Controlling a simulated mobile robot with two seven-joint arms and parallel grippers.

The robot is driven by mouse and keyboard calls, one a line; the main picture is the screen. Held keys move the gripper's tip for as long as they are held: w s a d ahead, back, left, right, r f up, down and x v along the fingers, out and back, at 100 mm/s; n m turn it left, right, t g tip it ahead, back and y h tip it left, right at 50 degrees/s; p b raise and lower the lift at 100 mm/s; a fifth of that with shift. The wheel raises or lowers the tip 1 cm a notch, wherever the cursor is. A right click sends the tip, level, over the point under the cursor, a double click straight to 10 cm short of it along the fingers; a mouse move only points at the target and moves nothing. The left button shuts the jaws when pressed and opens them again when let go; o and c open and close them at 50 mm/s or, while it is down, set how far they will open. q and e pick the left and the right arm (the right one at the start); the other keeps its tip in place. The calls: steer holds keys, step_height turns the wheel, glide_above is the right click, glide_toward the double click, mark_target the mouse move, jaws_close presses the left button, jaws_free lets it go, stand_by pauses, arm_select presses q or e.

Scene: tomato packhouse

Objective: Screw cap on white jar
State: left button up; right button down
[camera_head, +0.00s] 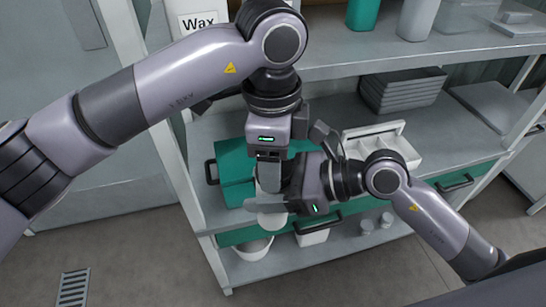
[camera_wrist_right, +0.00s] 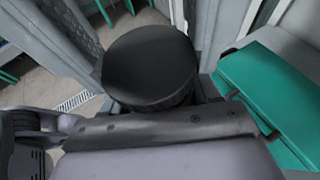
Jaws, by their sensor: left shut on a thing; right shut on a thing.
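The white jar (camera_head: 272,219) is upright in the centre of the head view, partly hidden by my grippers. My right gripper (camera_head: 268,204) comes in sideways from the right and is shut around the jar's body. White shows above and below its finger. My left gripper (camera_head: 268,180) points down over the jar's top and is shut. It appears to hold the cap there, but the cap is hidden in the head view. A dark round piece (camera_wrist_right: 150,65) stands beyond my right gripper's body in the right wrist view; I cannot tell for certain whether it is the cap.
A green case (camera_head: 233,165) lies on the shelf behind my grippers; it also shows in the wrist view (camera_wrist_right: 275,95). A white divided tray (camera_head: 383,145) and stacked grey trays (camera_head: 403,90) stand to the right. A white bowl (camera_head: 250,248) is lower down.

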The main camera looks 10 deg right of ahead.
arm_select(q)
steer(key=shift+s+m, duration=0.1)
steer(key=shift+m, duration=1.6)
steer(key=shift+c, duration=0.2)
steer(key=o, duration=1.2)
steer(key=shift+c, duration=0.2)
steer(key=shift+d+r, duration=0.1)
steer(key=shift+r, duration=2.2)
